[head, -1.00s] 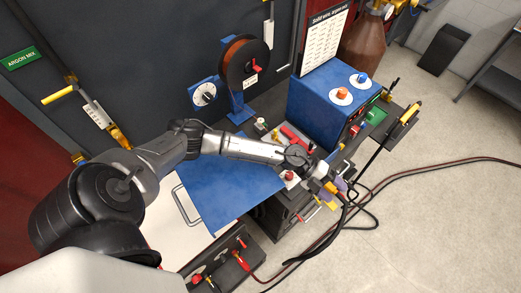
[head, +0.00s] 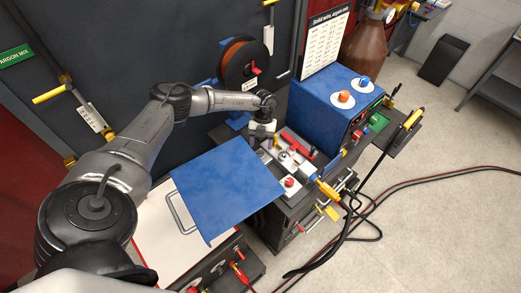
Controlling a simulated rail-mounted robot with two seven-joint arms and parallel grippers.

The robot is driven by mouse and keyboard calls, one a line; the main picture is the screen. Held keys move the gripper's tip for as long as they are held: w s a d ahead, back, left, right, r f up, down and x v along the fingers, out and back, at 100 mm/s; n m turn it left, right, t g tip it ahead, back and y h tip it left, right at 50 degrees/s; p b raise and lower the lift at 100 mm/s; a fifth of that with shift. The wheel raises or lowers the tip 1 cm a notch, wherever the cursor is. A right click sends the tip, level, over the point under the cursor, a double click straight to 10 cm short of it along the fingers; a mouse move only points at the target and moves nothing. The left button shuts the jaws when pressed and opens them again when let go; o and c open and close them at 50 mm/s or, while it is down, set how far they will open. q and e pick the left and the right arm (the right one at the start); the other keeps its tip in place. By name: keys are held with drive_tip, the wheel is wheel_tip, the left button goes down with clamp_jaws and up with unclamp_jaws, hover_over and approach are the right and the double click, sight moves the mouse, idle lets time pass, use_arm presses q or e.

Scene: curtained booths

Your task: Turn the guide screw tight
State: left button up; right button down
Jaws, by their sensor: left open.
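My left gripper (head: 261,140) points down at the far left edge of the open feeder compartment, behind the blue lid (head: 227,188). It is open, and nothing shows between its jaws. The compartment floor (head: 297,165) holds a red lever (head: 298,142), a dark round knob (head: 284,156) and a red knob (head: 289,182) on a pale plate. I cannot tell which small part is the guide screw; some parts near the gripper are hidden. My right gripper is not in view.
A wire spool (head: 245,65) hangs behind my arm. A yellow-and-blue cable connector (head: 327,190) projects at the front right, with dark cables falling to the floor.

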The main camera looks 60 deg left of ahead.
sight(260, 153)
use_arm(q)
drive_tip(key=shift+x, duration=1.85)
drive_tip(key=c, duration=0.9)
